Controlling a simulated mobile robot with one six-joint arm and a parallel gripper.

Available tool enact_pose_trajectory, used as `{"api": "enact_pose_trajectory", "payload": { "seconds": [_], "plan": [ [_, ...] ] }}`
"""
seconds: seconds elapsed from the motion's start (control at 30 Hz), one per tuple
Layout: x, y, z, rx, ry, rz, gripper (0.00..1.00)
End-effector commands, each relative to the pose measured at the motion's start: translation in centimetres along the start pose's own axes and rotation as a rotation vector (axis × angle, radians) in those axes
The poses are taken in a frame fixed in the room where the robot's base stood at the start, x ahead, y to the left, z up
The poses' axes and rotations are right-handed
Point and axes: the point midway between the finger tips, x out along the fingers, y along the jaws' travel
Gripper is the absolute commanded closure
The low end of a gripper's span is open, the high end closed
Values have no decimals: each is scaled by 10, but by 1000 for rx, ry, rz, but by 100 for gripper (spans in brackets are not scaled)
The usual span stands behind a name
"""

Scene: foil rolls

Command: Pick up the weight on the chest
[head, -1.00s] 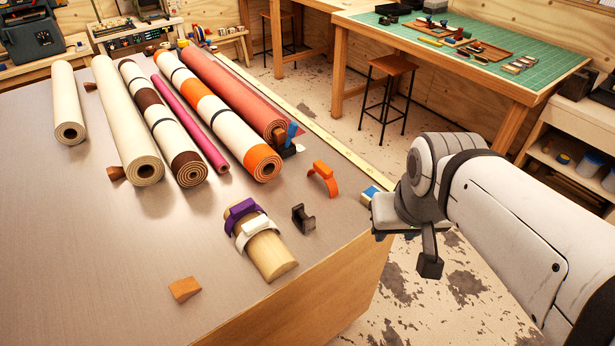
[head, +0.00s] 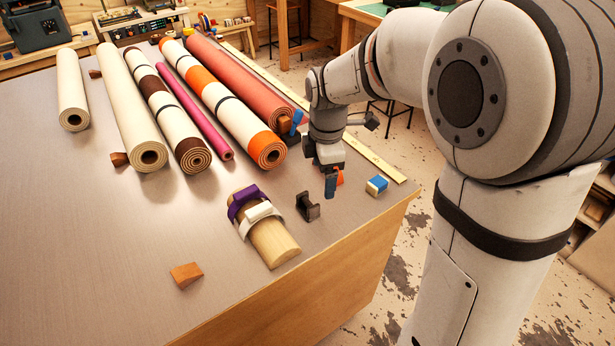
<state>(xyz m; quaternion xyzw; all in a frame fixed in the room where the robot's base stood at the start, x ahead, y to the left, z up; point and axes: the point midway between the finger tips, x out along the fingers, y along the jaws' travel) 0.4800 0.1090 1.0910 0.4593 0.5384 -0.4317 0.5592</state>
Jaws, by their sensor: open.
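The chest (head: 80,250) has a broad grey top and a wooden front. I cannot tell for sure which thing on it is the weight. A small dark notched block (head: 307,207) stands near the front right, and a small blue and white block (head: 377,186) lies near the right edge. My gripper (head: 331,188) points down above the right part of the top, right of the dark block and left of the blue and white one.
Several rolls, including an orange-and-white striped roll (head: 230,112), lie side by side to the left and behind. A wooden half-round (head: 272,243) with purple and white bands lies at the front. A wooden wedge (head: 186,275) is front left. A yellow rule (head: 372,158) runs along the right edge.

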Motion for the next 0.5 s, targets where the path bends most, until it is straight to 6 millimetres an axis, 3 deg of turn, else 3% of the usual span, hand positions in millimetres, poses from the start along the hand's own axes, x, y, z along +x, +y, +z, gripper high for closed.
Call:
{"api": "enact_pose_trajectory", "payload": {
  "seconds": [0.03,0.2,0.5],
  "plan": [
    [13,10,-8,-96,1,-18,18],
    [33,28,-22,-308,5,-45,18],
    [62,29,-25,-360,7,-53,18]
  ]
}}
